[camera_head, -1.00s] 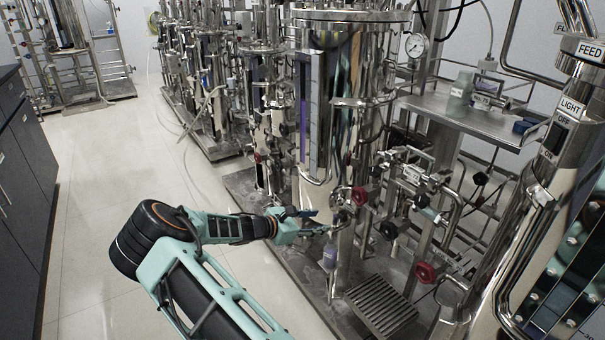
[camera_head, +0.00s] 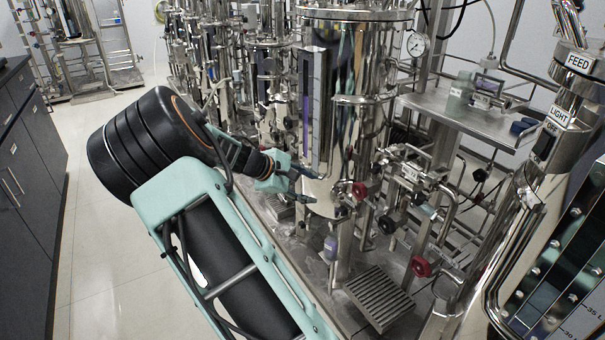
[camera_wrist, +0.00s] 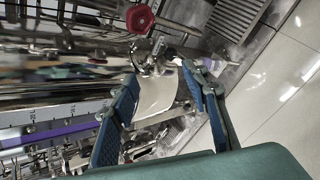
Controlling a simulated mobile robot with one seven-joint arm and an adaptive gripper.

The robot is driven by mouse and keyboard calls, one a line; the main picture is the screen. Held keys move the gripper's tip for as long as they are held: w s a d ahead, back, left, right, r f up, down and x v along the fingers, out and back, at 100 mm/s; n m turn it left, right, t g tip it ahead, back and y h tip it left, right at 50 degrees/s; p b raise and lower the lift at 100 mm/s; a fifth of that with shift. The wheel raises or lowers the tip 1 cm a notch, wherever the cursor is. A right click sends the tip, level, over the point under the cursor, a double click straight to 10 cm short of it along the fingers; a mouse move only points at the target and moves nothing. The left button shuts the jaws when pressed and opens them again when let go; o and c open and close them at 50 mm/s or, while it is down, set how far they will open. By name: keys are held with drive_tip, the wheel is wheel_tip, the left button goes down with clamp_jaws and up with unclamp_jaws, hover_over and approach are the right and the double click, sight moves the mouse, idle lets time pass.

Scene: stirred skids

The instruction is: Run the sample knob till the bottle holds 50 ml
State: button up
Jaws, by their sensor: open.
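The sample bottle (camera_head: 331,247), small and pale with a faint violet tint, stands low beside the steel vessel's foot in the head view. A small steel valve (camera_head: 341,213) sits just above it; I cannot tell for sure that its handle is the sample knob. My gripper (camera_head: 308,189) is open and empty in front of the vessel, up and left of this valve and above the bottle. In the wrist view the spread blue fingers (camera_wrist: 165,88) have steel fittings (camera_wrist: 152,58) beyond them, not between the pads. The liquid level in the bottle is too small to read.
A red knob (camera_head: 360,190) is right of my gripper and also shows in the wrist view (camera_wrist: 139,18). Another red knob (camera_head: 421,266) and a black one (camera_head: 387,226) stand further right. Pipes crowd the right side.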

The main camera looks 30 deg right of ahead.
wheel_tip(320, 180, up, 6)
drive_tip(key=s+a+m+y+p, duration=0.1)
drive_tip(key=s+a+m+y, duration=0.1)
drive_tip(key=a+m, duration=0.1)
drive_tip(key=shift+s, duration=0.2)
drive_tip(key=shift+r+t, duration=0.1)
drive_tip(key=shift+t, duration=0.2)
